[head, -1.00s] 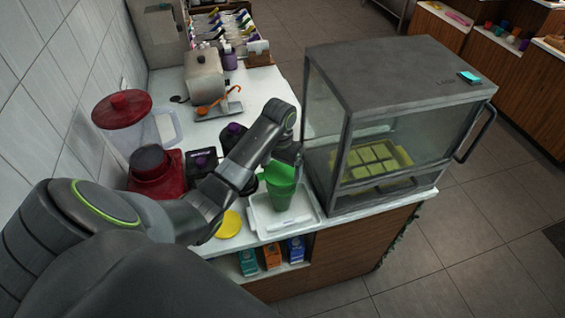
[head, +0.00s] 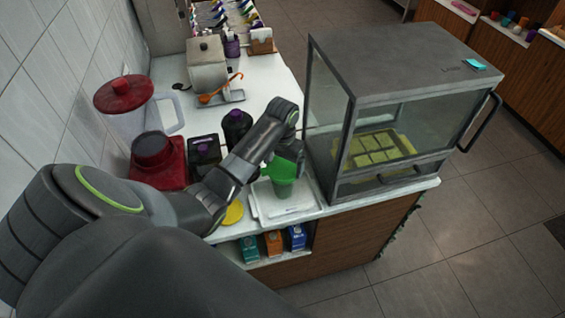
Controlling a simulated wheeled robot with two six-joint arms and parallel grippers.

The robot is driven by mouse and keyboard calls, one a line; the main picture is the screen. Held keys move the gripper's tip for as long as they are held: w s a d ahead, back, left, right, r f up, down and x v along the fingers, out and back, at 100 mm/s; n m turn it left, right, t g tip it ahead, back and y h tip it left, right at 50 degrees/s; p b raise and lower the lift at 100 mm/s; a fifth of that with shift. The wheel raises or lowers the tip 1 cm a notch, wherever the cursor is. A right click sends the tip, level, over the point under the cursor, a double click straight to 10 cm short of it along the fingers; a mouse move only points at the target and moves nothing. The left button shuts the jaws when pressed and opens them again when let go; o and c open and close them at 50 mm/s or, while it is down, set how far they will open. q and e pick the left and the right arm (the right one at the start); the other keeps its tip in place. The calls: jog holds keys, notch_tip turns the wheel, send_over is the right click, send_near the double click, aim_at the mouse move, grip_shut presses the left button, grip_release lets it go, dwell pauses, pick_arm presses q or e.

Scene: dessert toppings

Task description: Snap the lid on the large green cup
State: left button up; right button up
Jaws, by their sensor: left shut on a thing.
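The large green cup (head: 283,190) stands on a white tray at the front of the counter, and its upper part is covered from view. A brighter, wider green piece, which looks like the lid (head: 279,171), is at the cup's top. My left gripper (head: 297,158) reaches over from the left and is shut on this green piece. The fingertips are largely hidden by the wrist, and I cannot tell whether the lid is seated on the rim. My right gripper is not in view.
The white tray (head: 262,209) lies beside a glass display case (head: 345,140), close on the right. A yellow disc (head: 233,213) lies to the left. A red blender (head: 158,160) and dark bottles (head: 237,124) stand behind my arm. The counter's front edge is near.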

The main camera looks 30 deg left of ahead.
pick_arm(q)
jog(key=shift+r+p, duration=0.1)
jog(key=shift+p, duration=0.3)
dwell(0.6)
jog(key=shift+f, duration=0.5)
dwell(1.3)
jog(key=o, duration=0.7)
jog(key=shift+r, duration=3)
